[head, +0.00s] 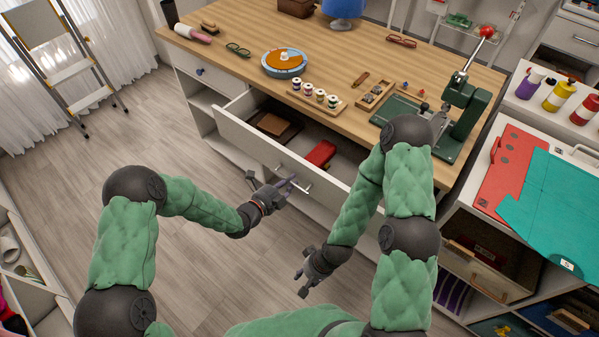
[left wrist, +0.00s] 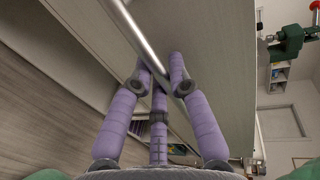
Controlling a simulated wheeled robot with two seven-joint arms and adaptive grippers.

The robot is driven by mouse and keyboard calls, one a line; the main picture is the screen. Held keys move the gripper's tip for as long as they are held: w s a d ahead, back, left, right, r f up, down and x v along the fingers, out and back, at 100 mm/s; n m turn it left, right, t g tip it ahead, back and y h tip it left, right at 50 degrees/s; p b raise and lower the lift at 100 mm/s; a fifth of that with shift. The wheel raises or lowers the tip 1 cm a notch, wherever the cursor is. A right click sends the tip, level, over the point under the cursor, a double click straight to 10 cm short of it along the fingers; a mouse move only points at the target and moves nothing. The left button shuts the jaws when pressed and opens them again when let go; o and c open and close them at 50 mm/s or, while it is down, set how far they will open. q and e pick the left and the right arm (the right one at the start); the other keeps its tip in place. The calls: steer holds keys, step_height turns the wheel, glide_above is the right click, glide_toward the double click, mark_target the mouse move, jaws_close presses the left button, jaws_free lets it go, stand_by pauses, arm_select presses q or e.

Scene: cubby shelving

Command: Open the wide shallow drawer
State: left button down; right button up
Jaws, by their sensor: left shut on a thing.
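The wide shallow drawer (head: 244,133) under the wooden worktop is pulled out, with its inside showing. A brown flat item (head: 276,125) and a red item (head: 320,154) lie in it. My left gripper (head: 288,186) is at the drawer's front and shut on its metal bar handle (head: 305,188). In the left wrist view the handle (left wrist: 143,37) runs between the purple fingers (left wrist: 163,80) of my left gripper, close to the pale drawer front. My right gripper (head: 302,283) hangs low in front of the cabinet, empty, with its fingers apart.
A shelf unit with a red board (head: 500,163) and a teal sheet (head: 555,200) stands at the right.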

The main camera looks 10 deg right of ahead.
arm_select(q)
steer(key=v, duration=0.2)
steer(key=f+v, duration=0.1)
steer(key=v, duration=0.2)
steer(key=shift+s+a+f, duration=0.1)
steer(key=shift+s+a, duration=0.15)
steer(key=c, duration=1.2)
jaws_free()
steer(key=shift+o, duration=0.2)
steer(key=shift+a, duration=0.1)
steer(key=v, duration=1.1)
steer(key=shift+s+a, duration=0.3)
